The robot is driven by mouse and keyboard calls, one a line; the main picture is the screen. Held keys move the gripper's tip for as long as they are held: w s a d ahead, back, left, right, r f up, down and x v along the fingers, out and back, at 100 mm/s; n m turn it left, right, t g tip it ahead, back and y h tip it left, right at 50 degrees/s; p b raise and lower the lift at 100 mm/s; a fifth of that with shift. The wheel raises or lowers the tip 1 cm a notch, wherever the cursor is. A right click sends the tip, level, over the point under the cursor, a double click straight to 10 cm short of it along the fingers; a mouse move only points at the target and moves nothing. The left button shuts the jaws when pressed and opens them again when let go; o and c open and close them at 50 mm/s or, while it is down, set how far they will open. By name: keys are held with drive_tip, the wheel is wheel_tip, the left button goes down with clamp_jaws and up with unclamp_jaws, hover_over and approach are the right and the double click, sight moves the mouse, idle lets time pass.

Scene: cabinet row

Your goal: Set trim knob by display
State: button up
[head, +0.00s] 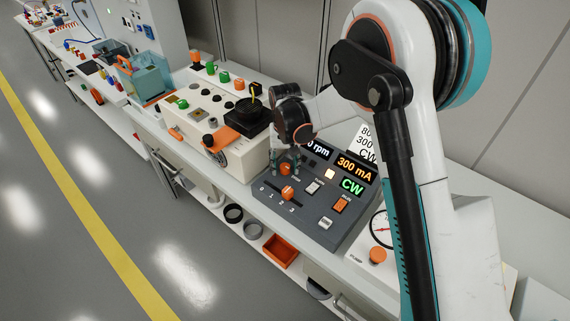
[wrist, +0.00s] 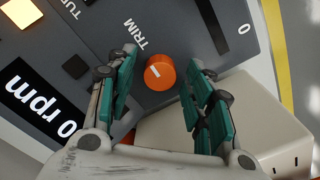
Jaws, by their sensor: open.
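The dark console (head: 262,203) has displays reading "0 rpm" (head: 318,149), partly hidden, "300 mA" (head: 355,166) and "CW" (head: 352,187). The wrist view also shows the "0 rpm" display (wrist: 42,106). The orange trim knob (wrist: 161,72), beside the "TRIM" label, has a white pointer mark facing the upper left of the wrist view. My gripper (wrist: 160,75) is open, its teal fingers on either side of the knob with gaps visible.
An orange slider knob (head: 287,193) stands close by on a scale of 0 to 3. White switches and an orange rocker (head: 341,203) share the console. A cream control box (head: 215,125) stands left; a gauge panel with an orange knob (head: 377,255) stands right.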

sight(285, 166)
wheel_tip(285, 166, up, 12)
idle(0.5)
drive_tip(key=shift+f, duration=0.1)
